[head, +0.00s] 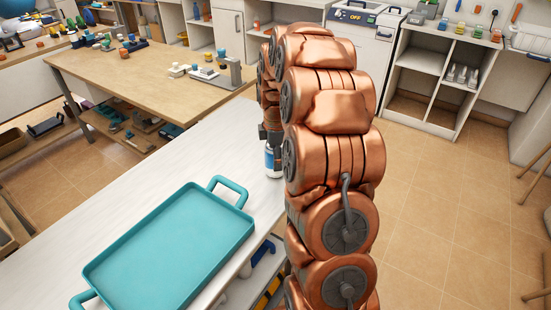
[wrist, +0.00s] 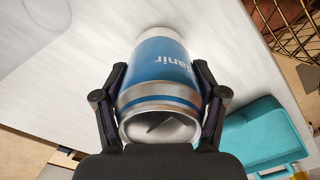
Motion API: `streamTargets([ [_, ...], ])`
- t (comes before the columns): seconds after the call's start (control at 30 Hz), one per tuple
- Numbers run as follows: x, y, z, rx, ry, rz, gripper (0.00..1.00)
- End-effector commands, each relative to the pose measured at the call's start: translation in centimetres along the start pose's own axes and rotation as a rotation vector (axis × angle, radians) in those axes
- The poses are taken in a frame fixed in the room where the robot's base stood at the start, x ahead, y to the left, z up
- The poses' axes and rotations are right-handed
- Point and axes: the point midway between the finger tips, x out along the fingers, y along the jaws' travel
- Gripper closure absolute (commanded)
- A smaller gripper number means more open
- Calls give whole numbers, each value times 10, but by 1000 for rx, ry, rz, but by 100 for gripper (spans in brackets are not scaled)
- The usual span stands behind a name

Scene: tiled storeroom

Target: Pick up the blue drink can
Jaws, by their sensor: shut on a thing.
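The blue drink can (wrist: 160,72) has silver ends and white lettering. In the wrist view it lies between the two fingers of my gripper (wrist: 160,103), which is shut on its sides near the silver lid. In the head view a small part of the can (head: 272,160) shows at the edge of the white table (head: 225,145), upright, partly hidden behind my copper-coloured arm. My gripper (head: 268,132) is above it there and mostly hidden. I cannot tell whether the can still touches the table.
A teal tray with handles (head: 170,255) stands on the white table, left of my arm; it shows in the wrist view too (wrist: 262,135). A gold wire basket (wrist: 292,28) is at the wrist view's upper right. A wooden workbench (head: 150,75) with small items stands behind. Tiled floor (head: 440,210) is open to the right.

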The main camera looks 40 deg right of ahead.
Motion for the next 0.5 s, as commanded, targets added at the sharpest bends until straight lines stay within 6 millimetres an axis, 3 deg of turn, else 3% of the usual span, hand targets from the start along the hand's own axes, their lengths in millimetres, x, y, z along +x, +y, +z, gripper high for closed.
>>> streamTargets([
  [0.13,1,-1,0,0,0,-3,82],
  [0.5,-3,0,0,-1,0,-1,82],
])
